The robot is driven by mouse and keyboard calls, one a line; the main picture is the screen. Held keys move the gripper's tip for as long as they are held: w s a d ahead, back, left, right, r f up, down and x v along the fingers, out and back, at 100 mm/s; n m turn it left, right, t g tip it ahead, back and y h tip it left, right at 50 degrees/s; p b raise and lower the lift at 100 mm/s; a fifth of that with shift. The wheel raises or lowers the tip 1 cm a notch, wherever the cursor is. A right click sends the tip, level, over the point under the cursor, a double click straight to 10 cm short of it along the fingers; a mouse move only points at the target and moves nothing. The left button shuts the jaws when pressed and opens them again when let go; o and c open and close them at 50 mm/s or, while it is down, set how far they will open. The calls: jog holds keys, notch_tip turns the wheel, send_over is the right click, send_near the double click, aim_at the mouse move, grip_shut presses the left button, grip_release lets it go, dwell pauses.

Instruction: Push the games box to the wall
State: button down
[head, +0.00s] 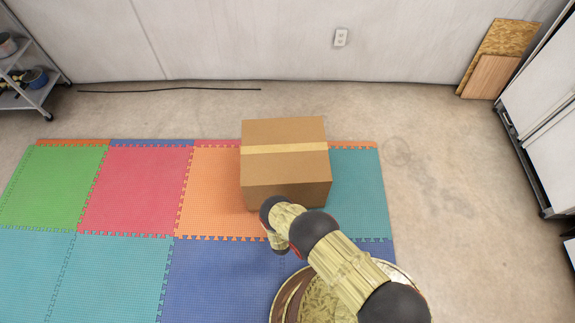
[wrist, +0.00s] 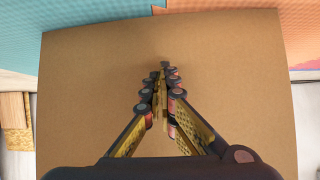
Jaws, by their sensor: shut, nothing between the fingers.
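The games box is a closed brown cardboard box (head: 285,165) with a pale tape strip across its top, standing on the foam mat in the head view. Bare concrete floor lies between it and the white wall (head: 230,40) behind. My arm reaches to the box's near face, and its end overlaps the lower edge there. In the wrist view the cardboard (wrist: 220,60) fills most of the picture. My gripper (wrist: 165,72) is shut and empty, with its fingertips in front of the cardboard. I cannot tell whether they touch it.
The coloured foam mat (head: 145,185) covers the left and centre floor. A black cable (head: 170,89) lies near the wall. A wheeled shelf (head: 30,100) stands at left. Wooden boards (head: 490,75) lean at back right beside a white cabinet (head: 540,110). An outlet (head: 341,37) is on the wall.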

jog(key=shift+w, duration=0.1)
jog(key=shift+s, duration=2.15)
